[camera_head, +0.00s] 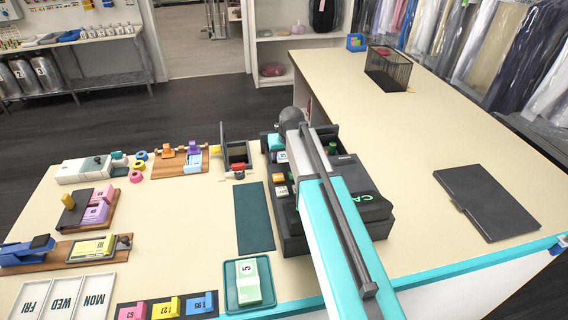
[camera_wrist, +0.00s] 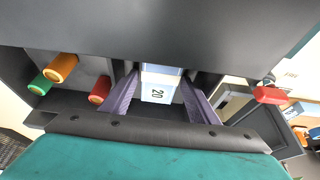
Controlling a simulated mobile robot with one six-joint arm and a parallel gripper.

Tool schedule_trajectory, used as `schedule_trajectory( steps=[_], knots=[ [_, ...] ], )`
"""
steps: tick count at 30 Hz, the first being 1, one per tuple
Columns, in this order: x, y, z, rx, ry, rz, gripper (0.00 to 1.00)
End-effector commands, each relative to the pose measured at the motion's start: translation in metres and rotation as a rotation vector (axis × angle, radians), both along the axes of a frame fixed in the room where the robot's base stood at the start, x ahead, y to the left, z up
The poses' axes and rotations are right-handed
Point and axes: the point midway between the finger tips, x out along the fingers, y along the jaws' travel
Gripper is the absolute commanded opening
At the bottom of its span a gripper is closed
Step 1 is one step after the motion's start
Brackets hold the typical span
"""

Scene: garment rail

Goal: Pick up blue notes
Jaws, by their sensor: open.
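The blue notes (camera_wrist: 158,88), a pale blue stack marked 20, sit in a compartment of the dark cash drawer. In the wrist view they lie between the two fingers of my gripper (camera_wrist: 160,98), which is open. I cannot tell whether either finger touches the stack. In the head view my arm crosses over the cash register (camera_head: 359,190) and hides my fingertips and part of the drawer.
Orange, green and red rolls (camera_wrist: 60,67) stand in the drawer beside the left finger. A teal tray with green notes (camera_head: 248,282) and a dark green mat (camera_head: 254,217) lie left of the register. A black folder (camera_head: 487,202) lies right. The far counter is mostly clear.

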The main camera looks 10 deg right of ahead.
Motion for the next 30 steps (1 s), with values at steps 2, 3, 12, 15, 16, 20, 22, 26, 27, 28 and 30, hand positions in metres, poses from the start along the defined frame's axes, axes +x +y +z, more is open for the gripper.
schedule_trajectory(
  steps=[2,3,12,15,16,20,22,26,27,28,30],
  knots=[
    [0.0,0.0,0.0,0.0,0.0,0.0,0.5],
    [0.0,0.0,0.0,0.0,0.0,0.0,0.43],
    [0.0,0.0,0.0,0.0,0.0,0.0,0.22],
    [0.0,0.0,0.001,0.0,0.0,0.0,0.22],
    [0.0,0.0,0.001,0.0,0.0,0.0,0.22],
    [0.0,0.0,0.004,0.0,0.0,0.0,0.22],
    [0.0,0.0,0.007,0.0,0.0,0.0,0.22],
    [0.001,0.0,0.016,0.0,-0.002,0.0,0.22],
    [0.001,0.0,0.02,0.0,-0.002,0.0,0.22],
    [0.001,0.0,0.023,0.0,-0.002,0.0,0.22],
    [0.001,0.0,0.031,0.0,-0.003,0.0,0.22]
  ],
)
